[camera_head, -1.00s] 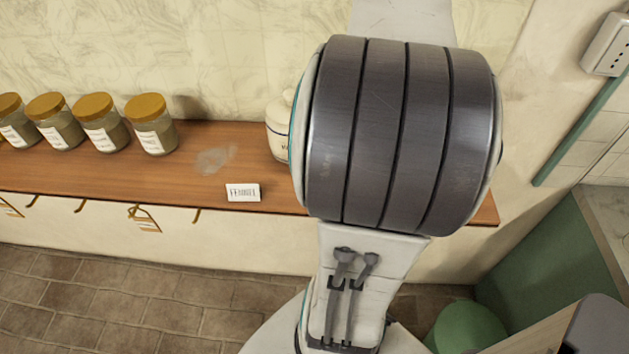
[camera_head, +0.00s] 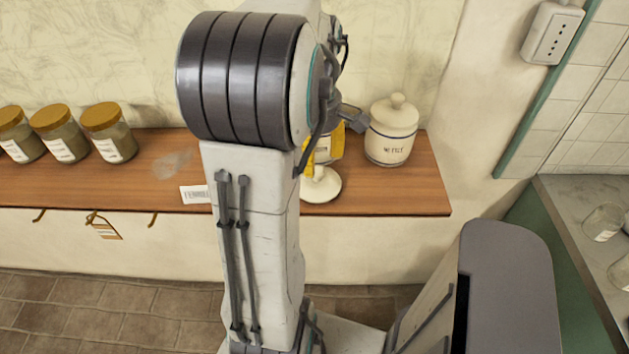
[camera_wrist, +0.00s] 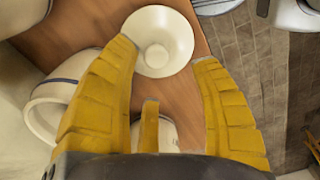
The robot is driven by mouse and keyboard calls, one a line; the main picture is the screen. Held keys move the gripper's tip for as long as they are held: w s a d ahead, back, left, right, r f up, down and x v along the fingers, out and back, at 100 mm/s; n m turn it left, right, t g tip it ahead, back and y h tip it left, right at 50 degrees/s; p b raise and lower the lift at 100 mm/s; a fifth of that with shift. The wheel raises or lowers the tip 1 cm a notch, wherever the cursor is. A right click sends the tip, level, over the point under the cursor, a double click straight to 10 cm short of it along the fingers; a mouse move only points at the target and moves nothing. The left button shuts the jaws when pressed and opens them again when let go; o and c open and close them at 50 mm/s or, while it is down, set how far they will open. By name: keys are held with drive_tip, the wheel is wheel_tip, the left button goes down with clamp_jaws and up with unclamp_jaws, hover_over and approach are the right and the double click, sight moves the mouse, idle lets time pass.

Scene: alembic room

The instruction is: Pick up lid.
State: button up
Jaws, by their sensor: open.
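The lid (camera_head: 322,186) is a round cream disc with a knob, lying on the wooden shelf just right of my arm in the head view. In the wrist view the lid (camera_wrist: 172,28) is at the top centre, knob towards the camera. My gripper (camera_wrist: 165,55) has yellow fingers spread wide, with the lid near and between their tips. They hold nothing, and I cannot tell whether they touch it. In the head view my gripper (camera_head: 324,158) shows in part above the lid; my arm hides the rest.
A lidded white canister (camera_head: 390,140) stands right of the lid. A pale vessel with a blue band (camera_wrist: 42,110) is close to my left finger. Several orange-capped jars (camera_head: 60,135) stand left on the shelf (camera_head: 385,195). A paper label (camera_head: 194,195) lies near its front edge.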

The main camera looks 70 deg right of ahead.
sight(317, 169)
drive_tip(key=shift+s+d+f, duration=0.1)
drive_tip(key=shift+f, duration=1.2)
drive_tip(key=shift+d+f, duration=0.1)
drive_tip(key=shift+f, duration=1.15)
clamp_jaws()
